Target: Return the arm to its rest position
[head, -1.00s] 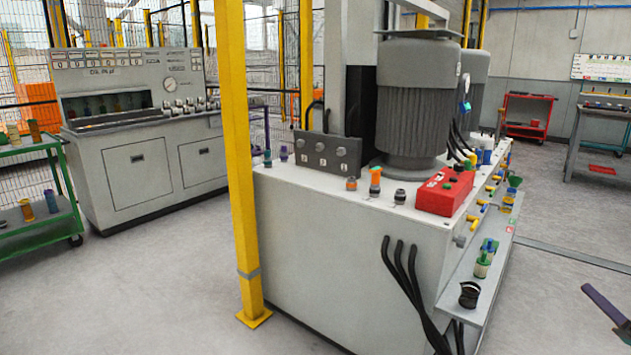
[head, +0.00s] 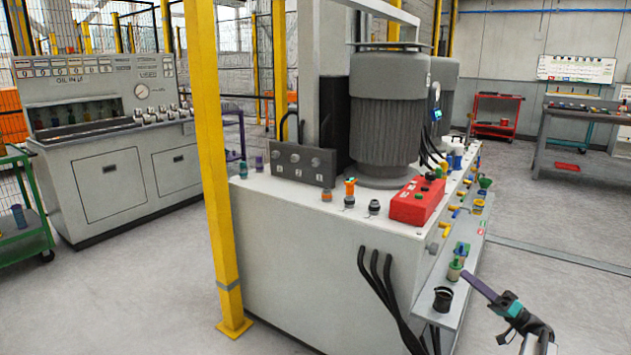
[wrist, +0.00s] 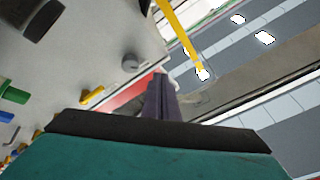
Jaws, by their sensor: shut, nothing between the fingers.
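My gripper (head: 468,277) is at the lower right of the head view, with its dark purple fingers pointing up and left toward the side shelf of the grey machine. The fingers are together and hold nothing. In the wrist view, the fingers (wrist: 161,82) are seen from behind, above the teal gripper body. I cannot tell whether the tips touch the shelf. Most of my arm is outside the head view.
The grey machine (head: 300,250) carries a large motor (head: 387,115) and a red box (head: 417,203). Its side shelf (head: 462,262) holds a black cup (head: 443,299) and small bottles. A yellow post (head: 212,160) stands left.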

